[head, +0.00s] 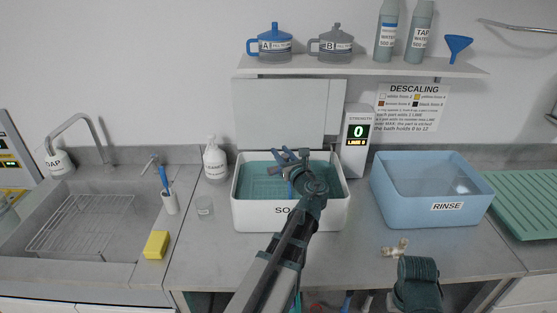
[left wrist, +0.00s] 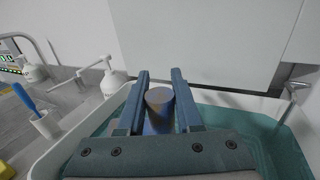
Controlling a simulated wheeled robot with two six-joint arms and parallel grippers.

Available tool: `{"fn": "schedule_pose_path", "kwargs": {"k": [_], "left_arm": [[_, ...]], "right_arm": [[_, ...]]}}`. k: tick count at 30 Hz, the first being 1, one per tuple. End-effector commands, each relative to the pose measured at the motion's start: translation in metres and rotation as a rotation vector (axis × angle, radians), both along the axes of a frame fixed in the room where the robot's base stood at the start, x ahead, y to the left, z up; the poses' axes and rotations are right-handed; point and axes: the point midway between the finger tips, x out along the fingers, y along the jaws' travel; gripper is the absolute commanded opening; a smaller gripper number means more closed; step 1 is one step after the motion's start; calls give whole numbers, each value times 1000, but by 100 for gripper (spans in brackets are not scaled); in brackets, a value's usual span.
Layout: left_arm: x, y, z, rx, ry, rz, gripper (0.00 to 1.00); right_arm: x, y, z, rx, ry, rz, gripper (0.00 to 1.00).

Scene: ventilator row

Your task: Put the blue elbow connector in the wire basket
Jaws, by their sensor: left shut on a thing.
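My left gripper (head: 287,157) is over the white soak bath (head: 290,215), its fingers pointing to the back wall. In the left wrist view the left gripper (left wrist: 160,90) is shut on the blue elbow connector (left wrist: 158,122), of which a round greyish end and a blue body show between the fingers. In the head view a little of its blue shows below the fingers, and the rest is hidden by my wrist. A wire basket or rack (head: 80,224) lies in the sink at the left. My right arm shows at the lower right, its fingers out of sight.
Teal liquid (head: 262,180) fills the bath. A blue rinse tub (head: 432,207) stands to its right. A beige fitting (head: 396,249) lies on the counter.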

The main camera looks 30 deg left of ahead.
Motion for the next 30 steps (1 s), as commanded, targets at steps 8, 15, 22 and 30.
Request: {"fn": "schedule_pose_path", "kwargs": {"k": [8,15,22,30], "left_arm": [[22,22,-3,0,0,-1,0],[26,25,-3,0,0,-1,0],[31,31,-29,0,0,-1,0],[31,31,-40,0,0,-1,0]], "right_arm": [[0,0,-3,0,0,0,0],[0,0,-4,0,0,0,0],[0,0,-29,0,0,0,0],[0,0,-40,0,0,0,0]]}}
